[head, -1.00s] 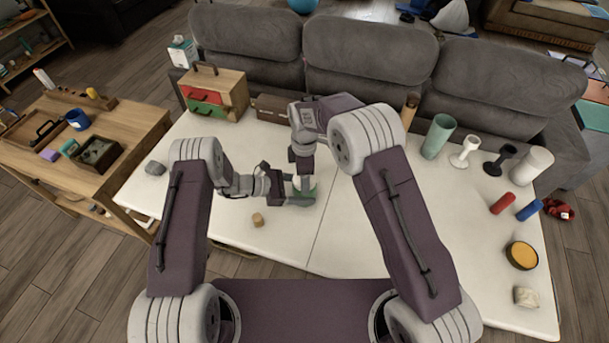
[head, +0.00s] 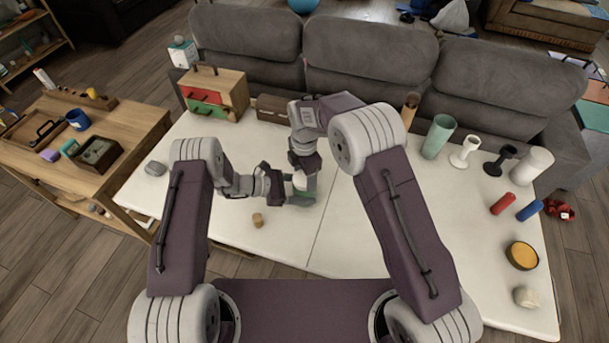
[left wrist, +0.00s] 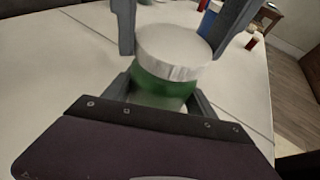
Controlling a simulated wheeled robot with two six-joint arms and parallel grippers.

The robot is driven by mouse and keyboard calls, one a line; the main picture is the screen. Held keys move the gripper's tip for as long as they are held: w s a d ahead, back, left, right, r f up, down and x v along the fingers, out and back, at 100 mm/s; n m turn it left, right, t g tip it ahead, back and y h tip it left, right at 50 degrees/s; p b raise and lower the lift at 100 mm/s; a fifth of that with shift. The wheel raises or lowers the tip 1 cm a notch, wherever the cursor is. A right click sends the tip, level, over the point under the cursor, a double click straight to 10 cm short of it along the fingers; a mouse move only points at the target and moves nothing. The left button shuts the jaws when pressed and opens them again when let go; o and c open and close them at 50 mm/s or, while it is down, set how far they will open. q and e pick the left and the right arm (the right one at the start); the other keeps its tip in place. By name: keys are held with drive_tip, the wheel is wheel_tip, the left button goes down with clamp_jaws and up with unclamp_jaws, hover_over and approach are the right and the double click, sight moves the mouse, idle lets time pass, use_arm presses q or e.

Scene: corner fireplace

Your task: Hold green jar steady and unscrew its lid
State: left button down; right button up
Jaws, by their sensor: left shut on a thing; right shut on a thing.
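The green jar (left wrist: 160,92) stands upright with a white ridged lid (left wrist: 172,52) on top, in the left wrist view. In the head view the jar (head: 302,191) is small and mostly hidden between my grippers, with part of the lid (head: 300,178) showing. My left gripper (left wrist: 160,97) is shut on the jar's green body from the side, its fingers low around it. My right gripper (left wrist: 182,38) comes down from above and is shut on the lid, one finger on each side. I cannot tell whether the lid has lifted from the jar.
A small wooden block (head: 257,220) lies on the white table (head: 365,240) in front of the jar. A drawer box (head: 215,93) and a brown box (head: 271,108) stand behind. A green cup (head: 437,137) and other items stand on the right.

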sight(305, 177)
drive_tip(key=shift+r, duration=0.95)
drive_tip(key=shift+r, duration=2)
use_arm(q)
drive_tip(key=shift+c, duration=1)
unclamp_jaws()
